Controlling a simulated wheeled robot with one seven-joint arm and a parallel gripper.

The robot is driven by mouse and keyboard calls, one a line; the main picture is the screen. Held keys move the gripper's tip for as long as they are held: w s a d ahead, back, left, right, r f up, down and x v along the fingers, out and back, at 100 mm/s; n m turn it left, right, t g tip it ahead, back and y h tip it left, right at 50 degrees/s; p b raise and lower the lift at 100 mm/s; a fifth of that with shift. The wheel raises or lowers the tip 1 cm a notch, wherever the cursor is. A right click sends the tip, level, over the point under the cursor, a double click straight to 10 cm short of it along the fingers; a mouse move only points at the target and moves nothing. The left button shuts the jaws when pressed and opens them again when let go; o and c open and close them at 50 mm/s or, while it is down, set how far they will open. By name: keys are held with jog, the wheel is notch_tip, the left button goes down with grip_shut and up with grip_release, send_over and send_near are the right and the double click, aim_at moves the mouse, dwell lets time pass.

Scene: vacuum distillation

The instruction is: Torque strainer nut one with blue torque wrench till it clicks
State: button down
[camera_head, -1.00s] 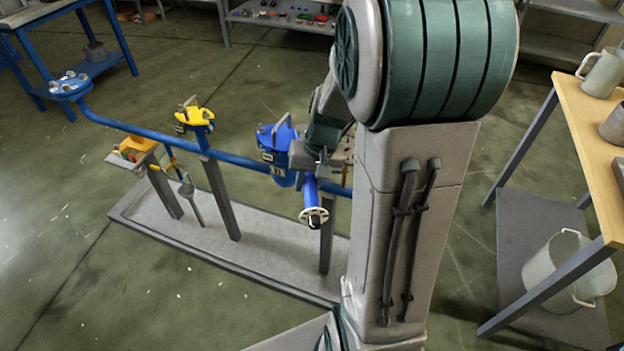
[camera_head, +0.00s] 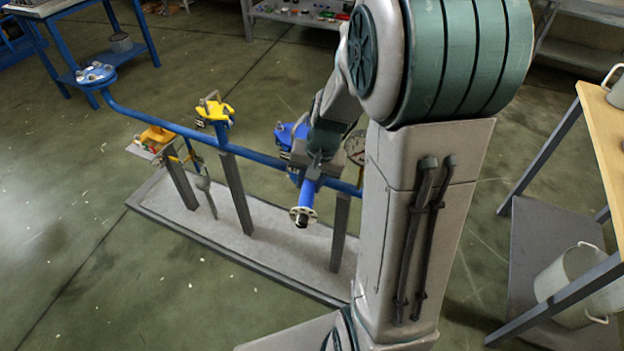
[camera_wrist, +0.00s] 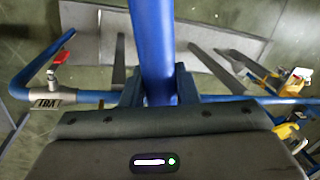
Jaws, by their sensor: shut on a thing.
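My gripper (camera_head: 313,168) is shut on the blue torque wrench (camera_head: 307,192), above the pipe rig. The wrench is a thick blue bar with a pale disc and dark hub at its near lower end. In the wrist view the wrench (camera_wrist: 151,35) runs up between the two dark jaws of my gripper (camera_wrist: 157,90). A blue body (camera_head: 285,134), probably the strainer, shows on the pipe behind my gripper. My gripper hides part of it. I cannot make out strainer nut one, nor whether the wrench touches it.
The blue pipe (camera_head: 180,128) crosses the rig on grey posts, above a grey base plate (camera_head: 270,240). A yellow fitting (camera_head: 213,111) stands left of my gripper, a round gauge (camera_head: 355,147) right. A wooden-topped bench (camera_head: 602,130) is at the right. Open floor lies in front.

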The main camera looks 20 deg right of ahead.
jog(key=shift+w+a+m+p, duration=0.4)
jog(key=shift+w+a+m, duration=0.1)
jog(key=shift+a, duration=0.2)
jog(key=shift+w+a+m+p, duration=0.35)
jog(key=shift+w+a+m, duration=0.15)
jog(key=shift+a, duration=0.15)
jog(key=shift+s, duration=0.1)
jog(key=shift+s+d+f+n+b, duration=0.1)
jog(key=shift+s+d+n+b, duration=0.4)
jog(key=shift+d+b, duration=0.3)
jog(key=shift+s+d+n, duration=0.45)
jog(key=shift+d+n, duration=0.15)
jog(key=shift+d, duration=0.05)
jog(key=d+n+g+b, duration=0.2)
jog(key=d+n, duration=0.8)
jog(key=d, duration=0.6)
jog(key=shift+s+b, duration=0.3)
jog(key=shift+a, duration=0.15)
